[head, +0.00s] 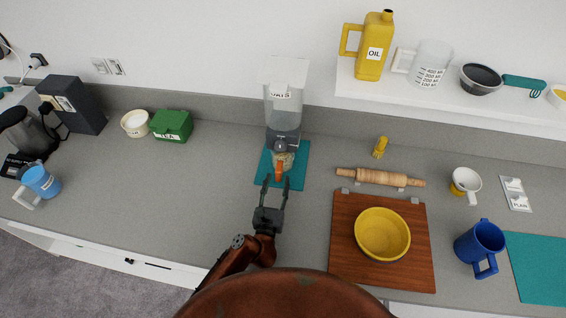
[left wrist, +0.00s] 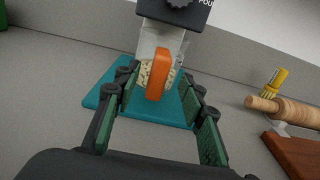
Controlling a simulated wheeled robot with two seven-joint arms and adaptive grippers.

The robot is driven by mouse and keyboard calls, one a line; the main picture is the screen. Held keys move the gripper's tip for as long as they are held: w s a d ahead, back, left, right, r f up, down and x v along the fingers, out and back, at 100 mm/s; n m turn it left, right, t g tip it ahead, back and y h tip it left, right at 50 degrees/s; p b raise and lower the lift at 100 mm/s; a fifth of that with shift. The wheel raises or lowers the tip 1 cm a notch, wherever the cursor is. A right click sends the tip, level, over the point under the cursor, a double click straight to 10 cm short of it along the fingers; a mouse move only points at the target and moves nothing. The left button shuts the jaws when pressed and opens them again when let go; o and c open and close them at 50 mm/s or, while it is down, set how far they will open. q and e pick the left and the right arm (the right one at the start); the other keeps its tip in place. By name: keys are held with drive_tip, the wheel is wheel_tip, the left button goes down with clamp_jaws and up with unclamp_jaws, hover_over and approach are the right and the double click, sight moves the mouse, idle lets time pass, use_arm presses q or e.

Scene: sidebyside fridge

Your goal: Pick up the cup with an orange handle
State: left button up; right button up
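The cup (head: 283,160) is clear, holds pale oats and has an orange handle (head: 279,171) facing me. It stands on a teal mat (head: 299,172) under the oats dispenser (head: 284,105). In the left wrist view the cup (left wrist: 147,46) is upright and its orange handle (left wrist: 158,74) lies between my fingers in the picture. My left gripper (head: 275,186) is open, its fingertips at the near edge of the mat. In the left wrist view the open fingers (left wrist: 157,92) sit on either side of the handle; contact does not show. My right gripper is not in view.
A rolling pin (head: 381,178) and a wooden board (head: 342,225) with a yellow bowl (head: 382,234) lie to the right. A green tea box (head: 171,126) stands at the back left. The counter left of my gripper is clear.

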sight(278, 177)
use_arm(q)
drive_tip(key=w, duration=0.3)
drive_tip(key=shift+w+d, duration=0.3)
drive_tip(key=shift+c, duration=0.6)
clamp_jaws()
